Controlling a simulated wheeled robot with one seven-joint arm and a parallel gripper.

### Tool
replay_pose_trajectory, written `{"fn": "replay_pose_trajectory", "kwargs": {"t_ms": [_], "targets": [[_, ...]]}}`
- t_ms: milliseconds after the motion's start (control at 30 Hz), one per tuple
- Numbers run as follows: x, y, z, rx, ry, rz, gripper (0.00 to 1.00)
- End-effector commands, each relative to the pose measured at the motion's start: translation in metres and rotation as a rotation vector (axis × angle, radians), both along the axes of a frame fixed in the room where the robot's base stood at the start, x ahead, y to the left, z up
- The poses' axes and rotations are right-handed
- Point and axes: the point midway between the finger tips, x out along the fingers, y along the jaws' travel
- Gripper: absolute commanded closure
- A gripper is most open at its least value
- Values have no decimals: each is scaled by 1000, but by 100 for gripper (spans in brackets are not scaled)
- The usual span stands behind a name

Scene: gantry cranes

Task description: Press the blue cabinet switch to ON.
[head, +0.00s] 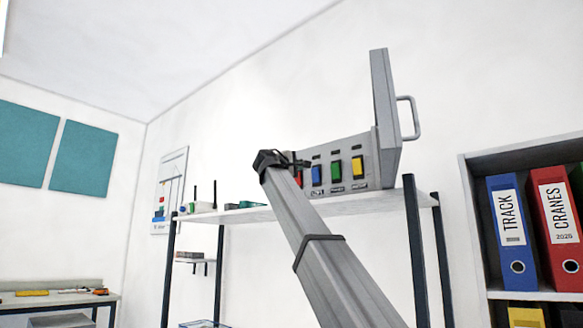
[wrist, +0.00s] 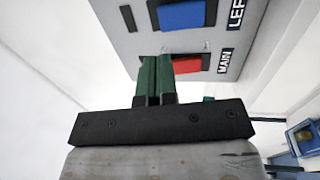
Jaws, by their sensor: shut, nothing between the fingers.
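The grey cabinet (head: 385,152) stands on a shelf with its door open. Its row of switches shows the blue switch (head: 316,176) between a red switch (head: 298,178), partly covered by my arm, and a green switch (head: 336,171); a yellow switch (head: 357,167) is at the right end. In the wrist view the blue switch (wrist: 182,14) is at the top, beyond the red switch (wrist: 188,65) labelled MAIN. My gripper (wrist: 156,60) is shut and empty, its green fingertips beside the red switch and short of the blue one. I cannot tell whether the blue switch is on or off.
The open door with its handle (head: 409,117) rises at the cabinet's right. The shelf (head: 240,216) holds small items at left. A bookcase with a blue binder (head: 511,236) and a red binder (head: 559,225) stands at right. A bench (head: 50,300) is at far left.

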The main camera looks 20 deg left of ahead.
Motion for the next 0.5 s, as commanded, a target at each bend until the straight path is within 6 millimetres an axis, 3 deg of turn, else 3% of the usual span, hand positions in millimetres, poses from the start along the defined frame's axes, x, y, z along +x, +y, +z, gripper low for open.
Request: {"fn": "replay_pose_trajectory", "kwargs": {"t_ms": [200, 500], "targets": [[37, -15, 7, 0, 0, -2, 100], [61, -25, 11, 0, 0, -1, 100]]}}
